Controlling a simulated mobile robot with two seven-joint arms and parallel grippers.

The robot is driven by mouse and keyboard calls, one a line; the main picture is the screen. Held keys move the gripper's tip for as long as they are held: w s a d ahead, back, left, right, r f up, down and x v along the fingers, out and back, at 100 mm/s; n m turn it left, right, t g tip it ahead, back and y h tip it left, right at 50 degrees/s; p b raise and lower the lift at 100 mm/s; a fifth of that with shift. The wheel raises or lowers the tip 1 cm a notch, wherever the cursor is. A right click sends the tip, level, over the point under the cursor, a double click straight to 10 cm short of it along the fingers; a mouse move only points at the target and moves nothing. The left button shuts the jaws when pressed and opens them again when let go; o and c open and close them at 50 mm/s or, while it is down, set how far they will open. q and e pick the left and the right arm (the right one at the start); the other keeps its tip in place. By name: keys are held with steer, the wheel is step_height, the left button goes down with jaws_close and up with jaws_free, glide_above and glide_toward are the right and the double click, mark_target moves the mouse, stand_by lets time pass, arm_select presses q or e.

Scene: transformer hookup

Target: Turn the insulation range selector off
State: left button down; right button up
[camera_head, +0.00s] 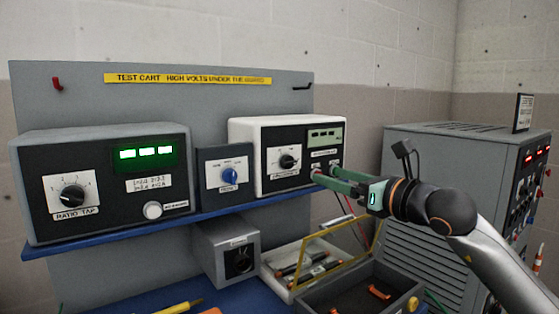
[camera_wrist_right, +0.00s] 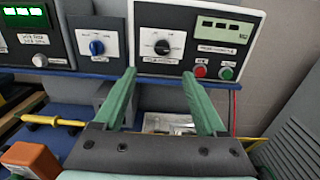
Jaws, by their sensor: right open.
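The insulation range selector is a black rotary knob (camera_head: 287,161) on a white dial plate. It is on the front of the white-cased tester (camera_head: 250,127) on the blue shelf. In the right wrist view the knob (camera_wrist_right: 162,47) shows just beyond and between my fingertips, its pointer roughly sideways; the dial labels are too small to read. My right gripper (camera_head: 322,174) is open and empty, to the right of the knob in the head view, with its green fingers (camera_wrist_right: 159,74) apart and not around the knob. My left gripper is not in view.
A red button (camera_wrist_right: 199,71) and a green button (camera_wrist_right: 226,73) sit close to the right finger. A blue knob (camera_head: 233,177) is on the small box at left; the ratio unit (camera_head: 110,140) stands further left. An open tray with a yellow-framed lid (camera_head: 312,246) is below.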

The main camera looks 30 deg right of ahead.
mark_target(292, 162)
steer(key=w+p, duration=0.2)
steer(key=w, duration=0.1)
steer(key=w+p, duration=0.2)
steer(key=w, duration=0.2)
steer(key=w+p, duration=0.2)
steer(key=w, duration=0.2)
steer(key=shift+w+a+r, duration=0.15)
steer(key=shift+a+r, duration=0.15)
steer(key=shift+w+f, duration=0.1)
steer(key=shift+w, duration=0.3)
steer(key=shift+w+a+f+p, duration=0.1)
steer(key=shift+w+p, duration=0.25)
steer(key=shift+w, duration=0.1)
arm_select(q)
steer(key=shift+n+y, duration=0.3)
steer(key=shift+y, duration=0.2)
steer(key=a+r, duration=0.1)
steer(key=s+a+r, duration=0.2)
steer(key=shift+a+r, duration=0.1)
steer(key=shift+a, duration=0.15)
arm_select(e)
jaws_close()
